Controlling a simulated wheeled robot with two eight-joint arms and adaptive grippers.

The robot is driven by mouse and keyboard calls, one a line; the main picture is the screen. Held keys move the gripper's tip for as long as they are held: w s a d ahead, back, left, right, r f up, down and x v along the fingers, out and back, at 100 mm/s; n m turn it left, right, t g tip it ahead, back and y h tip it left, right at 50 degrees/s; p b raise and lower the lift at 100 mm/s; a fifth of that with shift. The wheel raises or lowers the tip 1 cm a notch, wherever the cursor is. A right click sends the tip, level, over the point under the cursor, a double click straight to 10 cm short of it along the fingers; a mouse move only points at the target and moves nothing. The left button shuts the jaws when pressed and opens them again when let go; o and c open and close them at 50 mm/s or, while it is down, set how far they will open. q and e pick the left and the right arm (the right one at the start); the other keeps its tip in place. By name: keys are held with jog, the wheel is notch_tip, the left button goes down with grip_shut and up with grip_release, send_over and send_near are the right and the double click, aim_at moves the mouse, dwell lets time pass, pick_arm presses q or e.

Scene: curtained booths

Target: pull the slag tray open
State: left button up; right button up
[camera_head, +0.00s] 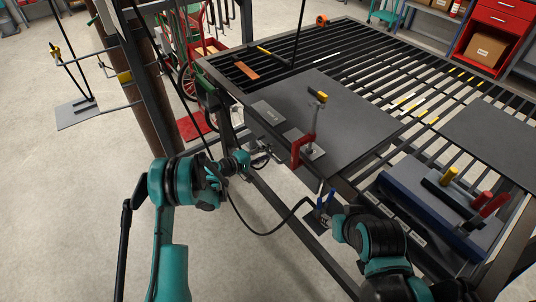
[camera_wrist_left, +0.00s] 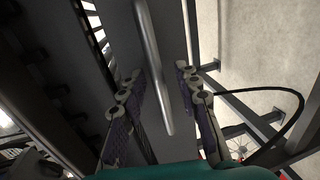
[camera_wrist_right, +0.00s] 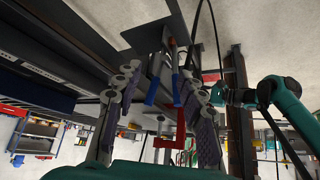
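In the left wrist view a pale metal bar handle (camera_wrist_left: 152,55) runs along a dark panel (camera_wrist_left: 100,65), which looks like the slag tray's front. My left gripper (camera_wrist_left: 158,82) is open, with its fingers on either side of the bar; I cannot tell whether they touch it. In the head view my left gripper (camera_head: 262,159) is low at the cutting table's near side, and the tray is mostly hidden there. My right gripper (camera_wrist_right: 160,95) is open, its fingers apart in its wrist view. A blue-handled tool (camera_wrist_right: 176,85) shows between them, seemingly beyond the fingertips.
The slatted cutting table (camera_head: 350,62) carries a dark plate (camera_head: 345,115) and a red clamp (camera_head: 301,150) at its near edge. A black cable (camera_head: 240,222) loops below the edge between my arms. A blue-grey box (camera_head: 420,205) sits near my right arm.

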pick_arm(q)
jog(key=shift+w+d, duration=0.15)
jog(key=shift+d, duration=0.05)
grip_shut()
dwell(0.3)
